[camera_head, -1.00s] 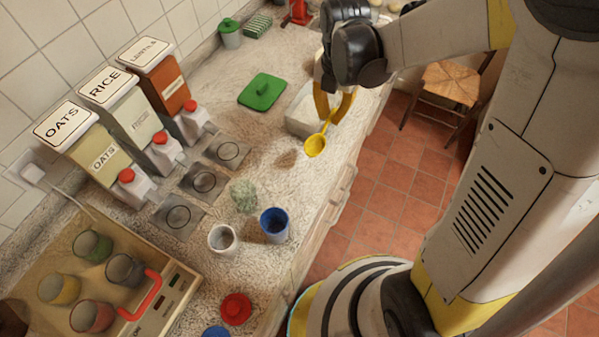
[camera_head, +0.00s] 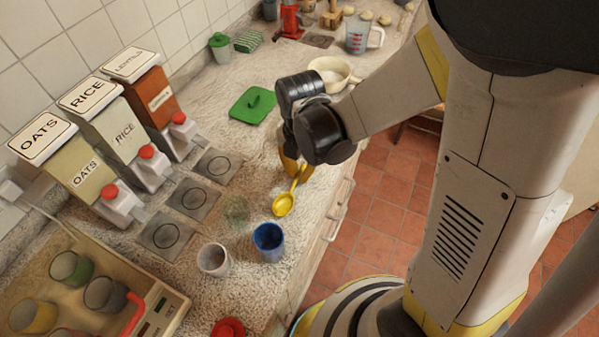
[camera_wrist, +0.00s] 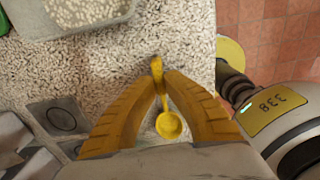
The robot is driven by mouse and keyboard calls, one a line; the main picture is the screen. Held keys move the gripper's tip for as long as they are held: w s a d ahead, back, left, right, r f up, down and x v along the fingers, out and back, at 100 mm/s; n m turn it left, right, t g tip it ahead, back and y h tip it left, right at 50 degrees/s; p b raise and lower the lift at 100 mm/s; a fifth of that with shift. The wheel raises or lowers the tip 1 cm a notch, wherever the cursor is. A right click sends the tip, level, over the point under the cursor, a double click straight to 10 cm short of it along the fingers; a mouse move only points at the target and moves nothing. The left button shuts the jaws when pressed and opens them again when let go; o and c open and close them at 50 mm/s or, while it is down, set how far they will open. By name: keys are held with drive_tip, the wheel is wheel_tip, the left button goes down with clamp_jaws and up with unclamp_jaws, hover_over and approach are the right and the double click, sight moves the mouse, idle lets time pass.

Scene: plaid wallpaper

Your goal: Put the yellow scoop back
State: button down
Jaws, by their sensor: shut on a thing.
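The yellow scoop (camera_head: 284,204) hangs from my gripper (camera_head: 292,163), above the speckled counter. Its round bowl is on the side towards the blue cup. In the wrist view, the two yellow fingers of my gripper (camera_wrist: 167,82) close on the scoop's handle, and the bowl of the scoop (camera_wrist: 170,125) shows between them. A grey tub of white grains (camera_wrist: 122,11) stands at the top of the wrist view, apart from the fingers. In the head view my arm hides that tub.
A blue cup (camera_head: 268,238), a white cup (camera_head: 213,259) and a greenish glass (camera_head: 237,210) stand near the scoop. Dispensers marked OATS (camera_head: 75,172) and RICE (camera_head: 120,128) line the wall. A green lid (camera_head: 252,104) lies behind my gripper. The counter's front edge is close on the right.

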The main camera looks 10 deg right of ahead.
drive_tip(key=shift+f, duration=0.2)
drive_tip(key=c, duration=1.6)
unclamp_jaws()
drive_tip(key=shift+r, duration=0.15)
wheel_tip(320, 180, up, 12)
drive_tip(key=p, duration=0.4)
drive_tip(key=s+d+r+m+t, duration=0.3)
drive_tip(key=d+r+m, duration=0.1)
drive_tip(key=m, duration=1)
drive_tip(key=s+d+r+m+t, duration=0.3)
drive_tip(key=d+r+m+t, duration=0.1)
drive_tip(key=m, duration=1)
wheel_tip(320, 180, up, 2)
drive_tip(key=shift+s+d+r, duration=0.1)
drive_tip(key=shift+s+d, duration=0.2)
drive_tip(key=shift+d, duration=0.3)
